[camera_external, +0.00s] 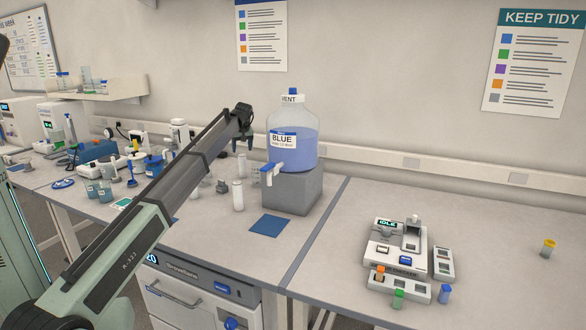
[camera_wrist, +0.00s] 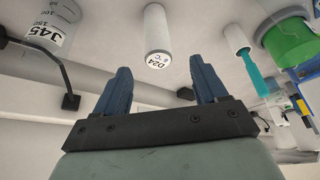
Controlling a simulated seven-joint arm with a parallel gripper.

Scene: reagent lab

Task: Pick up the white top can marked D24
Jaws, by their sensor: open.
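The white can marked D24 (camera_wrist: 158,38) shows in the wrist view at the top middle. Its white top with the black marking faces my camera. My gripper (camera_wrist: 160,84) is open and empty, with its two blue fingers apart and the can beyond their tips, not between them. In the external view my gripper (camera_external: 242,144) hangs above the left bench, left of the big blue bottle. A white cylinder (camera_external: 238,196) stands on the bench below it; its marking is too small to read there.
The bottle marked BLUE (camera_external: 296,155) stands on a grey block (camera_external: 292,188), close right of my gripper. A clear vessel marked J45 (camera_wrist: 50,28) and a green container (camera_wrist: 290,42) flank the can in the wrist view. A blue mat (camera_external: 269,226) lies in front.

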